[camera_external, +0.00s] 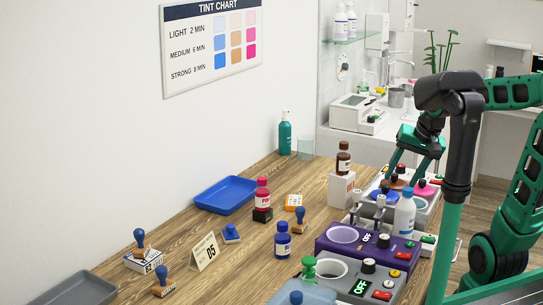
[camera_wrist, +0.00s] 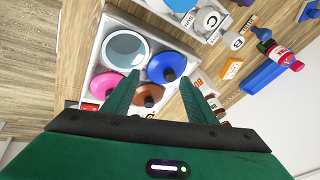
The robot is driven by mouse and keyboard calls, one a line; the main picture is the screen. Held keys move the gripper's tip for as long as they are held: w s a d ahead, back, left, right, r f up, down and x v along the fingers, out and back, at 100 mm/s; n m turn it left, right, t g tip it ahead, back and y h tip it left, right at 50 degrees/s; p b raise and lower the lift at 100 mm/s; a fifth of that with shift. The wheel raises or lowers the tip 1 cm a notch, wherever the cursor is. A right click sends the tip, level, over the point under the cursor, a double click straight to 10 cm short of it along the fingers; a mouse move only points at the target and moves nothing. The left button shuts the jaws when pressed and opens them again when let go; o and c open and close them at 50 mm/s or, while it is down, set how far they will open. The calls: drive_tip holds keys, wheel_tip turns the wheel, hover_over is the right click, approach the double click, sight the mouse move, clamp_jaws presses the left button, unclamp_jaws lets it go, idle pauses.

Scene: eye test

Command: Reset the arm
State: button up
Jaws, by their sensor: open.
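My gripper (camera_external: 413,168) is at the right in the external view, green, with its two fingers pointing down and apart. It is over a white tray unit with coloured round lids. In the wrist view my gripper (camera_wrist: 160,92) shows its two green fingers spread, with nothing held between them. A brown lid (camera_wrist: 148,95) lies below, seen between the fingers. A blue lid (camera_wrist: 166,67), a pink lid (camera_wrist: 104,86) and an open round pot (camera_wrist: 124,50) are beside it in the white tray. Whether the fingers touch the lids cannot be told.
A white bottle with a blue cap (camera_external: 404,215), a brown bottle (camera_external: 343,158) on a white box and a purple warmer (camera_external: 345,248) stand close to my gripper. A blue tray (camera_external: 225,196) and several stamps and bottles are further left. Bare wood (camera_external: 190,235) shows between them.

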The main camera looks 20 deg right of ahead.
drive_tip(key=s+d+f+g, duration=0.2)
drive_tip(key=s+d+f, duration=0.1)
drive_tip(key=s+d, duration=0.6)
drive_tip(key=s+d+f+m+g+h, duration=0.1)
drive_tip(key=s+d+f+g, duration=0.1)
drive_tip(key=s+d, duration=0.8)
drive_tip(key=shift+d+f+m+g, duration=0.3)
drive_tip(key=shift+d+f, duration=0.3)
drive_tip(key=shift+f, duration=0.25)
